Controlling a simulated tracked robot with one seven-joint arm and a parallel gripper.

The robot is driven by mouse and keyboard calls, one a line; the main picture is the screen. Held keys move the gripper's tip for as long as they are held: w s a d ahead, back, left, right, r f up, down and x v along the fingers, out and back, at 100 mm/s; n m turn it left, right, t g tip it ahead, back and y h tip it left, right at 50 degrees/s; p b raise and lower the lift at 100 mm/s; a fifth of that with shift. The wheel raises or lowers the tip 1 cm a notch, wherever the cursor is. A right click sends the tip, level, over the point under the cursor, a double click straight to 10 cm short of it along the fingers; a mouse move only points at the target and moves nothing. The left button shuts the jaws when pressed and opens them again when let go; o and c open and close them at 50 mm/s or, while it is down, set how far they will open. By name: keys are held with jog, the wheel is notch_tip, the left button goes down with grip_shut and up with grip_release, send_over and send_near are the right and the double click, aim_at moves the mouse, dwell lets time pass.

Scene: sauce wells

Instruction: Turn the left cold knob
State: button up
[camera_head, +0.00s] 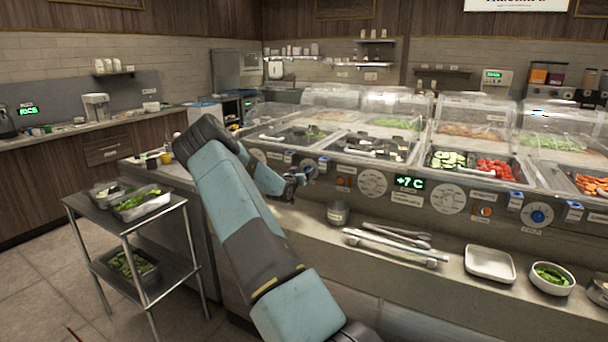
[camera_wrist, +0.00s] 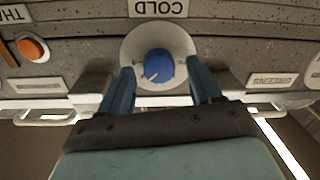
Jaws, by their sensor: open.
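The left cold knob is a blue round knob (camera_wrist: 157,66) on a pale round dial plate, below an upside-down "COLD" label in the wrist view. In the head view the knob (camera_head: 309,171) shows partly, on the counter's front panel beside my gripper (camera_head: 295,180). My gripper (camera_wrist: 160,82) is open in the wrist view. Its two blue fingers stand left and right of the knob, with a visible gap on each side. How far the fingertips are from the panel in depth is hard to tell.
An orange button (camera_wrist: 33,48) sits left of the knob in the wrist view. Another blue knob (camera_head: 538,215) is farther right on the panel. A metal cup (camera_head: 338,213) and tongs (camera_head: 395,245) lie on the ledge below. A steel cart (camera_head: 125,226) stands to the left.

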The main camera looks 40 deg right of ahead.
jog(key=v, duration=1.3)
jog(key=shift+a, duration=0.35)
jog(key=shift+f, duration=0.1)
jog(key=s+a+r+n+y, duration=0.1)
jog(key=s+a+r+y, duration=0.35)
jog(key=a, duration=0.45)
jog(key=s+a+r+n+t+y, duration=0.1)
jog(key=s+a+r+n+y, duration=0.15)
jog(key=a+r+y, duration=0.5)
jog(key=s+a+r+n+y, duration=0.1)
jog(key=s+a+r+y, duration=0.3)
jog(key=a, duration=0.7)
jog(key=s+a+r+n+g, duration=0.1)
jog(key=s+a+r+n, duration=0.1)
jog(key=s, duration=0.8)
jog(key=s+a+r+n+g, duration=0.1)
jog(key=s+a, duration=0.4)
jog(key=s, duration=0.5)
jog(key=s+a+r+n+g, duration=0.1)
jog(key=s+a+r+n, duration=0.2)
jog(key=s, duration=0.8)
jog(key=shift+a, duration=0.65)
